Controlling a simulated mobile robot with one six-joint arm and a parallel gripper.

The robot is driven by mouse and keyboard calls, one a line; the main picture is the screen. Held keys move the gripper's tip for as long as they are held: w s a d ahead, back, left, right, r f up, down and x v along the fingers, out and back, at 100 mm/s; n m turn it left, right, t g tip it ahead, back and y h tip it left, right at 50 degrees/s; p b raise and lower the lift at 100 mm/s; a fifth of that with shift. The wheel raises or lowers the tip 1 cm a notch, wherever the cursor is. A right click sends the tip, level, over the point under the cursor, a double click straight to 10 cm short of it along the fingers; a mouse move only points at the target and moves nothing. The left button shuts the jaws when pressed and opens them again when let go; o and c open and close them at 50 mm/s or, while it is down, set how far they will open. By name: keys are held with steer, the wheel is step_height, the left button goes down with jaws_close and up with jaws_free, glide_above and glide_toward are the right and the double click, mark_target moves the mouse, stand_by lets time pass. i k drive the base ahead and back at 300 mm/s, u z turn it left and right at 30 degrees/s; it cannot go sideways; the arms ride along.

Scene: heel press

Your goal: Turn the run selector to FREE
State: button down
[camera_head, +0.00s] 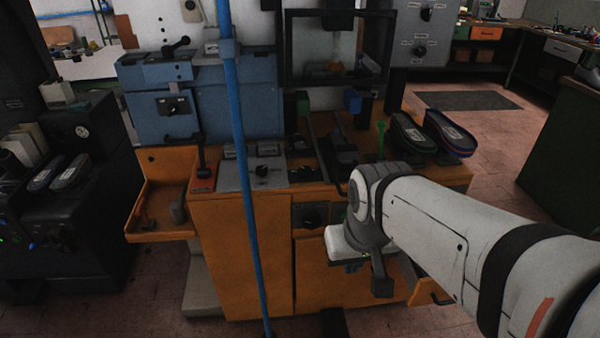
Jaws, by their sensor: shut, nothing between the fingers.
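I cannot tell for sure which control is the run selector, because the labels are too small to read. A dark rotary knob (310,217) sits on a dark plate on the front of the orange cabinet, just left of my wrist. Another black knob (262,172) is on the grey sloped panel on the cabinet top. A black selector (172,106) is on the front of the blue box. My gripper (381,284) is in front of the cabinet's right half, low and apart from these knobs. It looks shut and empty; my wrist partly hides it.
A blue vertical pole (245,170) crosses the view in front of the cabinet. An orange tray (160,237) juts out at left. Shoe soles (411,131) stand on the cabinet's right. A grey panel (405,60) with knobs is at upper right. Tiled floor at right is open.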

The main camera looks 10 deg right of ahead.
mark_target(310, 220)
steer(key=z, duration=1.25)
steer(key=k, duration=1.65)
steer(key=u, duration=1.1)
steer(key=i, duration=1)
